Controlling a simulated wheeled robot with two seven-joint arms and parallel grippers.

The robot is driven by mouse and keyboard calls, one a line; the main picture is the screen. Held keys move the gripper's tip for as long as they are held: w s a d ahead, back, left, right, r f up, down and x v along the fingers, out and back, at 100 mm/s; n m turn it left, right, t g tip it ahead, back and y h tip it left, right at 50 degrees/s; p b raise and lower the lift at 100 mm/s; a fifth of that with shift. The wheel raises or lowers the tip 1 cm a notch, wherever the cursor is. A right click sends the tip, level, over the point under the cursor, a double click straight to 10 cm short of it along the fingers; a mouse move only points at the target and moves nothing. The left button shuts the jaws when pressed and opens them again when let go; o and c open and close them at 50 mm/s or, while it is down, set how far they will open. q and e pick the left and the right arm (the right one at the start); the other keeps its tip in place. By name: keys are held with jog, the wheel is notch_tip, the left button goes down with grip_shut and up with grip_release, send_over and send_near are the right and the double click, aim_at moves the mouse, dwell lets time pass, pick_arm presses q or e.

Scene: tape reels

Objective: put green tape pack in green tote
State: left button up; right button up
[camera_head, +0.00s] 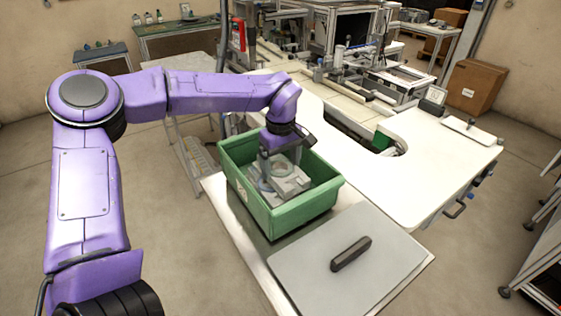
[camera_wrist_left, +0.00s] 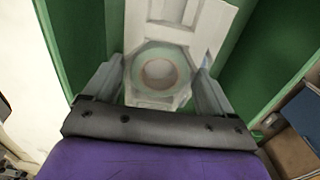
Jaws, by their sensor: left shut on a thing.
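The green tote (camera_head: 302,217) stands on the bench in the middle of the head view. My left gripper (camera_head: 274,180) reaches down inside it from above. It is shut on the green tape pack (camera_head: 281,167), a clear pack with a pale green ring. In the left wrist view the tape pack (camera_wrist_left: 159,77) sits between the two fingers (camera_wrist_left: 160,88), with green tote walls (camera_wrist_left: 75,40) on both sides. Pale grey-white pieces (camera_head: 294,186) lie on the tote floor below. Whether the pack touches them is hard to tell. My right gripper is not in view.
A grey panel (camera_head: 380,285) with a dark handle-like bar (camera_head: 351,254) lies in front of the tote. A white worktable (camera_head: 430,175) with a curved cutout is to the right. A cardboard box (camera_head: 473,87) stands at the back right.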

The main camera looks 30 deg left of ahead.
aim_at(280, 166)
pick_arm(q)
jog(key=shift+w+a+f, duration=0.1)
jog(key=shift+w+f, duration=0.15)
jog(key=shift+s, duration=0.15)
jog(key=o, duration=1)
notch_tip(280, 166, up, 12)
jog(key=shift+r+b, duration=0.1)
jog(key=shift+b, duration=0.2)
